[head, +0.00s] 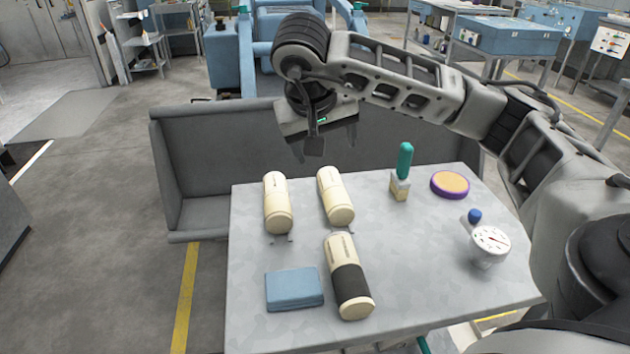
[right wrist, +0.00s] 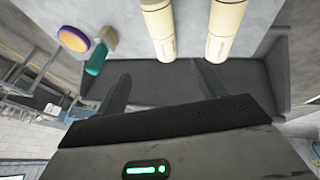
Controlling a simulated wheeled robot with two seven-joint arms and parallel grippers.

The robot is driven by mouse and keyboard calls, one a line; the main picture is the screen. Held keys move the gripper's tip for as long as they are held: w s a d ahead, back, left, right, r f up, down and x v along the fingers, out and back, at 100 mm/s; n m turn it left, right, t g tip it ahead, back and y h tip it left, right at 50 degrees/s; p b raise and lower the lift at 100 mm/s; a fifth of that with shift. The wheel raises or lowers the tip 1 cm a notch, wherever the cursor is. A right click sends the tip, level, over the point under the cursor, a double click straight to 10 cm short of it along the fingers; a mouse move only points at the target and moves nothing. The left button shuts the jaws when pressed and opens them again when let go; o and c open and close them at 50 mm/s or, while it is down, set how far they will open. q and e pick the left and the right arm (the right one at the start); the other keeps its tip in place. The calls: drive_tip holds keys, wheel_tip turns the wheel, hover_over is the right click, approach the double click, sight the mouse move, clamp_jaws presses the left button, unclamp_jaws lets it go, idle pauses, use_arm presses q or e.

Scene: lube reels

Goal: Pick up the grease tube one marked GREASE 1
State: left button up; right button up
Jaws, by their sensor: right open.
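Two cream tubes lie on the grey table, a left one (head: 277,203) and a right one (head: 335,196). A third cream tube with a black band (head: 348,277) lies nearer the front edge. Their lettering is too small to read, so I cannot tell which is GREASE 1. My right gripper (head: 322,146) is open and empty, above and behind the two plain tubes. In the right wrist view, the right plain tube (right wrist: 162,28) is ahead of the open fingers (right wrist: 163,73) and the left one (right wrist: 225,28) is farther right. My left gripper is out of view.
The table (head: 420,290) also holds a blue block (head: 294,289), a green-handled brush (head: 402,172), a purple-rimmed disc (head: 450,184) and a dial gauge (head: 490,243). A grey open bin (head: 205,150) stands behind the table. The table's right front is clear.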

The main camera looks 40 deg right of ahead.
approach(331, 184)
drive_tip(key=x, duration=0.5)
drive_tip(key=shift+s+d, duration=0.3)
drive_tip(key=shift+w+a+x, duration=0.15)
drive_tip(key=shift+x, duration=1.25)
drive_tip(key=shift+w+a+x, duration=0.15)
drive_tip(key=shift+x, duration=1.25)
drive_tip(key=shift+f, duration=0.25)
drive_tip(key=c, duration=1.1)
